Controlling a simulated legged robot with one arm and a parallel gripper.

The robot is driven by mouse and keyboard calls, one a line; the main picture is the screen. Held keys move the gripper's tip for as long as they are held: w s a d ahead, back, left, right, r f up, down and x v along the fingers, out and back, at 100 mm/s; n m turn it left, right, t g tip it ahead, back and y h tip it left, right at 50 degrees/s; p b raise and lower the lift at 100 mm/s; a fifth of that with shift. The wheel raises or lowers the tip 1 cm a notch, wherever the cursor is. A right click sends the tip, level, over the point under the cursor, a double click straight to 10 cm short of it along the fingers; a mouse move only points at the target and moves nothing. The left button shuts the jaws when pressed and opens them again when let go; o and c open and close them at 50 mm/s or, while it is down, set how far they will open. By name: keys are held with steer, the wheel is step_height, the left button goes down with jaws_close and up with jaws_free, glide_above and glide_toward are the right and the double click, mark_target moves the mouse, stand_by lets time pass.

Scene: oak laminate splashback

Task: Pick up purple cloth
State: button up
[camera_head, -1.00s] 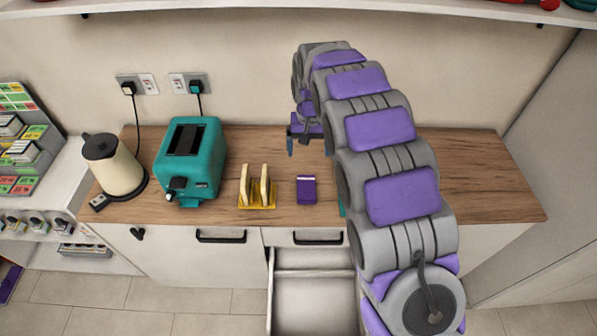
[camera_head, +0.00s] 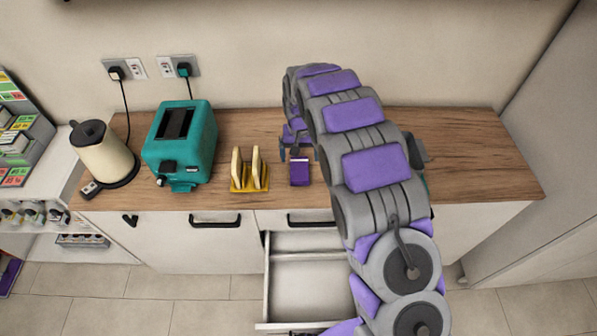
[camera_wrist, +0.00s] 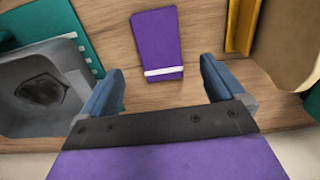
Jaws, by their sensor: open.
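The purple cloth (camera_head: 299,172) is a small folded rectangle with a white stripe, lying flat on the wooden counter near its front edge. In the wrist view the cloth (camera_wrist: 156,42) lies beyond my fingertips, roughly centred between them, with its striped end nearest me. My gripper (camera_wrist: 160,80) is open and empty, with its two blue fingers spread wider than the cloth. In the head view my gripper (camera_head: 297,152) is just behind the cloth, partly hidden by my arm. No contact with the cloth shows.
A yellow toast rack (camera_head: 249,184) with bread stands left of the cloth, then a teal toaster (camera_head: 181,143) and a cream kettle (camera_head: 106,158). In the wrist view a grey container (camera_wrist: 42,92) and a teal object (camera_wrist: 75,35) sit left. An open drawer (camera_head: 312,242) juts out below.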

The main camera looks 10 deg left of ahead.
mark_target(299, 168)
steer(key=shift+d+f, duration=0.25)
steer(key=f, duration=0.1)
steer(key=f+b, duration=0.1)
steer(key=f, duration=0.2)
steer(key=shift+s+a+f+b, duration=0.2)
steer(key=shift+a+f+b, duration=0.1)
steer(key=shift+a+b, duration=0.1)
steer(key=shift+a+f, duration=0.2)
steer(key=shift+a, duration=0.05)
steer(key=shift+d+r, duration=0.1)
steer(key=shift+r, duration=0.05)
steer(key=shift+d+r, duration=0.1)
steer(key=shift+d, duration=0.5)
steer(key=c, duration=0.4)
steer(key=shift+a, duration=0.5)
steer(key=c, duration=0.7)
steer(key=shift+c, duration=0.2)
steer(key=shift+d, duration=0.15)
